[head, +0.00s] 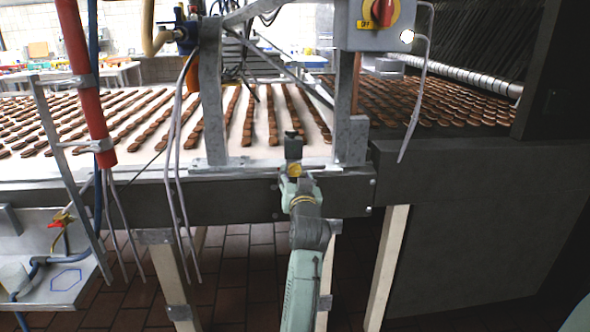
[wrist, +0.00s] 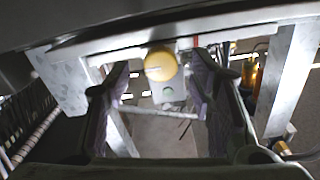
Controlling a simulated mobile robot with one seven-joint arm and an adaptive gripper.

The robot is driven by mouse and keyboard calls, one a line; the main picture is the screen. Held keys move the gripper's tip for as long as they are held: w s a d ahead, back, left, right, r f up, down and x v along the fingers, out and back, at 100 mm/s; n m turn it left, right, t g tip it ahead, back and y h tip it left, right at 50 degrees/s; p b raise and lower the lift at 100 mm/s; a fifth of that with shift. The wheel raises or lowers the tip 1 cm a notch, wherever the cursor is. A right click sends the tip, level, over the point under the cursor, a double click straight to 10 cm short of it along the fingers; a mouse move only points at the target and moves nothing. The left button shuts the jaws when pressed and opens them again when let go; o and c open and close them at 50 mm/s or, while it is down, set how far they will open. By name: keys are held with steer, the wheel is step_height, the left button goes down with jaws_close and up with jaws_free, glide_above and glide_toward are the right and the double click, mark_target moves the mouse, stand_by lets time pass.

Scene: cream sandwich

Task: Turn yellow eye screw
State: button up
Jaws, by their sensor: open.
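A round yellow head, which looks like the yellow eye screw (wrist: 161,65), shows in the wrist view, near the upper middle. My gripper (wrist: 158,78) is open, with one finger on either side of the yellow head in that picture. A gap shows on both sides and nothing is held. I cannot tell how far beyond the fingertips the head lies. In the head view my gripper (head: 293,148) is at the conveyor's front edge, between the two metal uprights, mostly seen from behind. A small yellow patch shows on the arm's end there; I cannot tell what it is.
A conveyor (head: 150,168) carries rows of brown biscuits behind the metal frame (head: 213,100). A grey switch box (head: 362,30) with a red knob hangs above right. A red pipe (head: 82,70) and loose cables hang at left. Dark casing (head: 465,170) fills the right.

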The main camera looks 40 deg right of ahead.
mark_target(295, 169)
steer(key=shift+x, duration=1.25)
steer(key=shift+c, duration=0.6)
steer(key=c, duration=1.1)
